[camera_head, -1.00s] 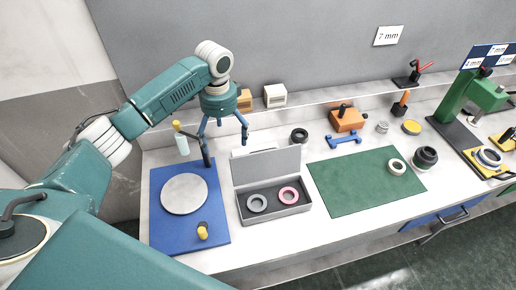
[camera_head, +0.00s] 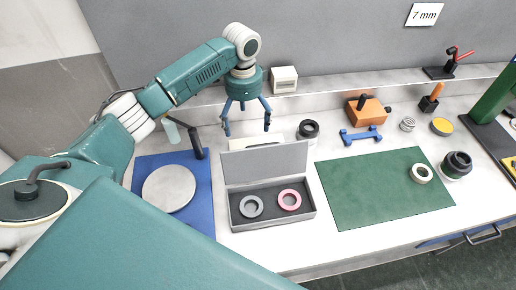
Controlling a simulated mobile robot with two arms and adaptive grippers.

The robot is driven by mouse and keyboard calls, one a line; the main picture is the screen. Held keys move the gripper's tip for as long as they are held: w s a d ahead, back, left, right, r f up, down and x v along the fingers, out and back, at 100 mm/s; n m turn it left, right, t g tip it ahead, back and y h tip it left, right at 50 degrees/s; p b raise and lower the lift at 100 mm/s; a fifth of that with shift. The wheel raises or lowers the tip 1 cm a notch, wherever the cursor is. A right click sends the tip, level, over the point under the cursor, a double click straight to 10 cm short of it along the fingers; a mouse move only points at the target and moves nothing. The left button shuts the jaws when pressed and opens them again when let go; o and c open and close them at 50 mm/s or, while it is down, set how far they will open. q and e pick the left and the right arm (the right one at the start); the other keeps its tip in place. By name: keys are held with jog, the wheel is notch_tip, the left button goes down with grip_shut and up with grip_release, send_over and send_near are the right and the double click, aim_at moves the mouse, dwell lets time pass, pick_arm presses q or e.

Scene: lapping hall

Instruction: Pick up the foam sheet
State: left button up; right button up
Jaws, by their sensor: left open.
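A pale, flat, thin piece (camera_head: 243,143) lies on the bench behind the raised lid of a grey case. It looks like the foam sheet, though the lid hides its front part and I cannot tell its material. My left gripper (camera_head: 247,130) hangs over it, fingers pointing down, spread and empty. The fingertips appear just above or behind the pale piece; I cannot tell the exact gap. My right gripper is out of view.
The open grey case (camera_head: 270,219) holds a grey ring (camera_head: 240,207) and a pink ring (camera_head: 281,201). A black ring (camera_head: 308,129) stands close right of the gripper. A dark upright handle (camera_head: 196,141) stands to its left. A green mat (camera_head: 375,190) lies right.

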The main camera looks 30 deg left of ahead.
aim_at(250, 144)
pick_arm(q)
notch_tip(250, 144, down, 6)
jog(key=shift+f, duration=0.15)
jog(key=shift+w+d+f+p, duration=0.15)
jog(key=shift+f+p, duration=0.15)
jog(key=shift+f, duration=0.25)
jog(key=f, duration=0.3)
jog(key=f+p, duration=0.1)
jog(key=shift+w+d+f, duration=0.3)
jog(key=shift+f, duration=0.05)
jog(key=c, duration=0.9)
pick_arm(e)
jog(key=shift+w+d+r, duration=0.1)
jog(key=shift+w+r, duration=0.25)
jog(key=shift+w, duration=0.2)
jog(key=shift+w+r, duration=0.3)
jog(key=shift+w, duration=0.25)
